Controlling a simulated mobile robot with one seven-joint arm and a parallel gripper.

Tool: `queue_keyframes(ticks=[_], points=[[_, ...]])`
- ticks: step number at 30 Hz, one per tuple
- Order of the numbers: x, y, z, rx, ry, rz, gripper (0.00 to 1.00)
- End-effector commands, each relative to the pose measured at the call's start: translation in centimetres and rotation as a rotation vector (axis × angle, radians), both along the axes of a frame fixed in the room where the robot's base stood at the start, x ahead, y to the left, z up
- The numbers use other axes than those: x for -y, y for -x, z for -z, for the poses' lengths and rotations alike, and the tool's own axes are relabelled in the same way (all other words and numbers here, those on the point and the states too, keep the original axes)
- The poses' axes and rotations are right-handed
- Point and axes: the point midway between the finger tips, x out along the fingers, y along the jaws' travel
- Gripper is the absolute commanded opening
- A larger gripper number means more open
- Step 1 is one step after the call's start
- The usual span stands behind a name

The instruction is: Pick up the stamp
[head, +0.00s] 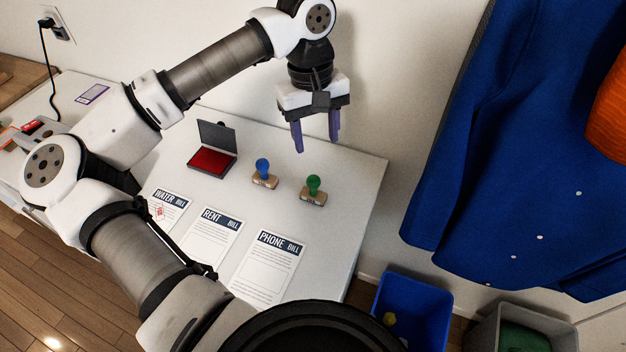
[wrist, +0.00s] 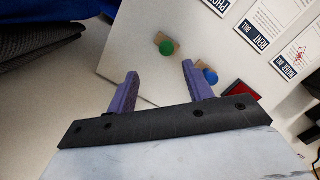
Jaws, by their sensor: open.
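Two stamps stand upright on the white table. One has a blue knob (head: 263,168) and a wooden base. The other, to its right, has a green knob (head: 313,185) and a wooden base. My gripper (head: 316,145) is open and empty, above the table's back edge, behind and above both stamps. In the wrist view my gripper's purple fingers (wrist: 158,83) are spread apart. The green stamp (wrist: 167,47) shows beyond the gap between them, and the blue stamp (wrist: 209,76) shows just beside the right finger. Neither is touched.
An open red ink pad (head: 212,161) lies left of the stamps. A water bill (head: 170,203), a rent bill (head: 212,240) and a phone bill (head: 265,266) lie in front. A wall runs behind the table. Blue clothing (head: 510,130) hangs at right, above a blue bin (head: 414,302).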

Motion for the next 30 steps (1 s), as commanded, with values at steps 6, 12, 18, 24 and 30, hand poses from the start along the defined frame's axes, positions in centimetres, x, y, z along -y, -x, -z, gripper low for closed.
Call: queue_keyframes(ticks=[6, 12, 18, 24, 30], points=[[-0.6, 0.4, 3.3, -0.011, -0.03, 0.009, 0.51], [-0.4, 0.7, 7.0, -0.011, -0.028, 0.007, 0.51], [-0.3, 0.9, 8.7, -0.007, -0.028, 0.006, 0.51], [-0.4, 1.0, 10.6, -0.01, -0.025, 0.005, 0.51], [-0.5, 1.1, 13.3, -0.009, -0.026, 0.006, 0.51]])
